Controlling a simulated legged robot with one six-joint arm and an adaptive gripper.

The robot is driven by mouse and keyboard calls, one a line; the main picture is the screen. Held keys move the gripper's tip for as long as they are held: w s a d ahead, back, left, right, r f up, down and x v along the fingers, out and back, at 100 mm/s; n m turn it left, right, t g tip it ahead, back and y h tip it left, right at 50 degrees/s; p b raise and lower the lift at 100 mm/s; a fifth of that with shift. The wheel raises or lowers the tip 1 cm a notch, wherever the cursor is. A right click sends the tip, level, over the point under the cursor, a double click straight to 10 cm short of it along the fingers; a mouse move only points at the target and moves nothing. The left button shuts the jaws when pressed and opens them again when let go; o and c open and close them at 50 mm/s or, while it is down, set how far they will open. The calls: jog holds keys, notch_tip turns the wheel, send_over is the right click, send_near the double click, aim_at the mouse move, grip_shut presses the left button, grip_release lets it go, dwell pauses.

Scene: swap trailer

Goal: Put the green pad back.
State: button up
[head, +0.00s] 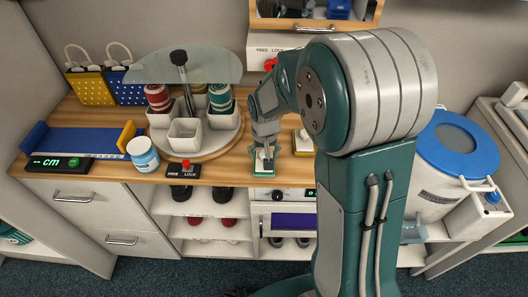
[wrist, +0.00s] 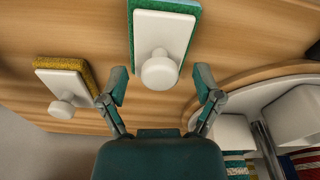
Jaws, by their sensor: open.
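The green pad (wrist: 194,30) lies on the wooden counter, with a white backing plate and a round white knob on top. In the wrist view its knob sits just beyond my fingertips, roughly centred between them. My gripper (wrist: 160,86) is open and empty, its two fingers spread wider than the knob. In the head view my gripper (head: 264,155) is low over the counter's front edge, and the pad (head: 263,170) shows partly beneath it. A yellow pad (wrist: 90,72) with a similar white plate and knob lies beside it; it also shows in the head view (head: 303,142).
A round turntable (head: 205,150) with white cups and striped rolls stands left of my gripper. A lock box with a red button (head: 183,171), a white-blue jar (head: 143,154) and a blue tray with a cm display (head: 60,163) are further left. A blue-lidded bucket (head: 445,190) stands right.

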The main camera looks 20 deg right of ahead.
notch_tip(320, 180, up, 12)
jog(key=s, duration=0.1)
jog(key=shift+s+a, duration=0.15)
jog(key=shift+s, duration=0.1)
jog(key=s+r+t, duration=0.2)
jog(key=s+r, duration=0.1)
jog(key=s, duration=0.6)
jog(key=s+r+n+t, duration=0.1)
jog(key=s+r+t, duration=0.1)
jog(key=s, duration=0.8)
jog(key=shift+s+r+n, duration=0.25)
jog(key=shift+r+n, duration=0.05)
jog(key=shift+r, duration=0.6)
jog(key=shift+c, duration=0.3)
